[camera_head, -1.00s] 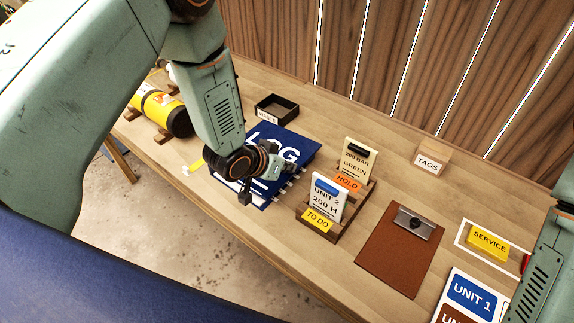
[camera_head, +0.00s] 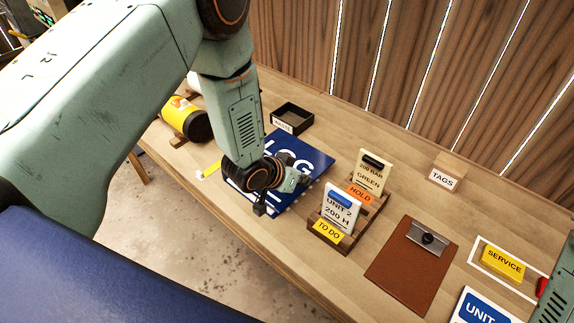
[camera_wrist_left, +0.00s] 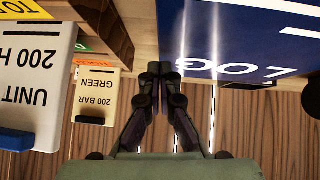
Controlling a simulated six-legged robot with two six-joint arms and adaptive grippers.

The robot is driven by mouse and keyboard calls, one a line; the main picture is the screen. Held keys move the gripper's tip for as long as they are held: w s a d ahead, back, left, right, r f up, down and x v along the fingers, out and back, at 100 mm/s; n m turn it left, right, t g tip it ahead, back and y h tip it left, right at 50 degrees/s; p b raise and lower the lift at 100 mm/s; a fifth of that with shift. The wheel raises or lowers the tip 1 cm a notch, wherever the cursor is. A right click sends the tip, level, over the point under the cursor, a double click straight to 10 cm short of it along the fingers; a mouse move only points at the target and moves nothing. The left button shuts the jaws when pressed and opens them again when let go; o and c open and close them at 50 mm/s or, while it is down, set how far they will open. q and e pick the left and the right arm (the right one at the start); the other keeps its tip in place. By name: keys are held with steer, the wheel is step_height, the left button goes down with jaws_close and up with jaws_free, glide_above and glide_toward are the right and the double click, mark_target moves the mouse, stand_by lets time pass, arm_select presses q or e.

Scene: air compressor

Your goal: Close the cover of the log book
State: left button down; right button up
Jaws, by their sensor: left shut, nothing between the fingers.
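My left wrist hides the lower middle of the book. My right gripper is not in view; only part of my right arm shows at the right edge.
A card rack (camera_head: 345,240) with upright cards stands close to the right of the book. A black tray (camera_head: 291,117) sits behind it. A yellow cylinder (camera_head: 184,118) lies at left. A brown clipboard (camera_head: 410,265) and tags block (camera_head: 444,177) are farther right.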

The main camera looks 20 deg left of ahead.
arm_select(q)
step_height(320, 180, up, 3)
steer(key=shift+s+p, duration=0.1)
steer(key=shift+p, duration=0.65)
steer(key=v, duration=0.9)
steer(key=shift+s+d+b, duration=0.2)
steer(key=shift+s+b, duration=0.1)
steer(key=shift+s, duration=0.15)
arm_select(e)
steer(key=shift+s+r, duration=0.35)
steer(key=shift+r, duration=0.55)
